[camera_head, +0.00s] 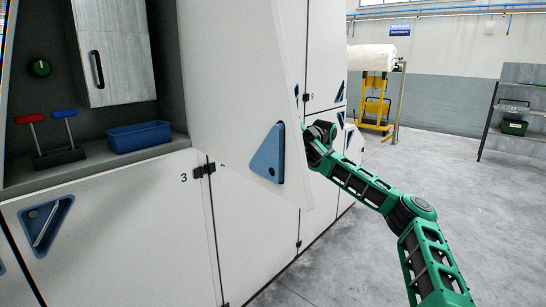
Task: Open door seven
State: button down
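A tall white cabinet fills the left and middle of the view. One white door panel (235,75) stands swung outward, with a blue triangular handle piece (268,153) on it. I see no readable number on this panel. My gripper (318,138) is at the panel's right edge, near the blue handle piece. Its fingertips are dark and partly hidden at the edge, so I cannot tell whether they are open, shut or touching the door. A number 3 (183,177) marks a lower door at left; other marks are too small to read surely. I cannot make out a 7.
An open compartment at left holds a blue bin (139,136), a red and a blue lever (58,138) and a small grey cupboard (113,54). A yellow lifter (374,100) stands behind, with a shelf rack (515,108) at far right. The grey floor at right is clear.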

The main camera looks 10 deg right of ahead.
jog(key=shift+w+d, duration=0.2)
jog(key=shift+d, duration=0.05)
jog(key=c, duration=1.8)
grip_release()
jog(key=shift+f, duration=0.1)
jog(key=shift+c, duration=0.2)
jog(key=v, duration=1.1)
jog(key=shift+a, duration=0.15)
